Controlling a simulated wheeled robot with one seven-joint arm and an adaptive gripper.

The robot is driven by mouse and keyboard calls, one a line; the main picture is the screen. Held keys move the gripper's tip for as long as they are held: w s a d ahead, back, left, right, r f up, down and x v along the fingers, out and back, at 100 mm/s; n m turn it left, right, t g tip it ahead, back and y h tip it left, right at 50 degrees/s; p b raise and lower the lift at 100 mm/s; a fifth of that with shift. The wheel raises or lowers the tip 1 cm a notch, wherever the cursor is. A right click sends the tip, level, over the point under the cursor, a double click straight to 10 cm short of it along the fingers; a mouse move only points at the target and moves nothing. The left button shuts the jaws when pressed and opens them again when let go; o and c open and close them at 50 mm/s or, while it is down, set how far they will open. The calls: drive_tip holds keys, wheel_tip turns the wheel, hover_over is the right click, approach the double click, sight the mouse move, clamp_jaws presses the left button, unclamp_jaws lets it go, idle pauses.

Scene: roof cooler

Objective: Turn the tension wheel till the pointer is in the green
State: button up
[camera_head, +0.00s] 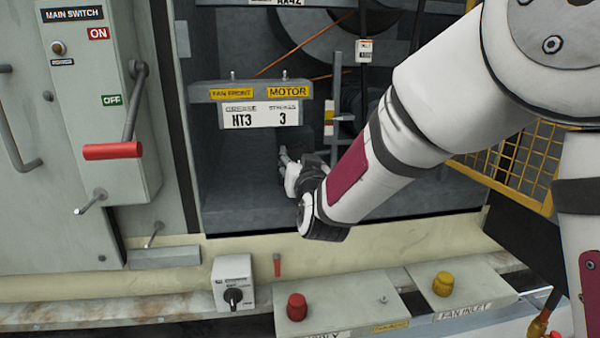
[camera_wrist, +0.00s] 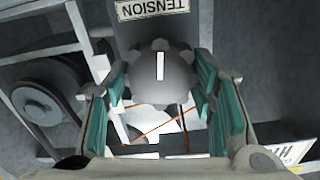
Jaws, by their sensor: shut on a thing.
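The tension wheel (camera_wrist: 178,80) is a grey lobed knob with a white mark, seen face-on in the wrist view under an upside-down "TENSION" label (camera_wrist: 152,8). My gripper (camera_wrist: 160,74) has its teal-padded fingers on either side of the wheel and is shut on it. In the head view my gripper (camera_head: 290,170) reaches into the open cabinet, below the hanging sign; the wheel is hidden there. A small upright scale (camera_head: 329,117) with a pale pointer (camera_head: 344,117) beside it stands right of the sign. Its colours are too small to read surely.
The sign plate (camera_head: 252,105) hangs just above my gripper. A main switch with a red handle (camera_head: 112,151) is at left. A yellow mesh guard (camera_head: 515,155) is at right. A pulley (camera_wrist: 45,105) and thin orange belt lines show inside. Red (camera_head: 297,307) and yellow (camera_head: 443,284) buttons sit below.

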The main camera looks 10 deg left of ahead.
drive_tip(key=m+b, duration=0.2)
drive_tip(key=b, duration=0.1)
drive_tip(key=m+b, duration=0.3)
drive_tip(key=shift+f+m, duration=0.2)
drive_tip(key=shift+m, duration=0.1)
drive_tip(key=m+b, duration=0.5)
drive_tip(key=b, duration=0.1)
drive_tip(key=shift+r, duration=0.1)
drive_tip(key=shift+r, duration=0.1)
drive_tip(key=o, duration=1.1)
drive_tip(key=v, duration=1.2)
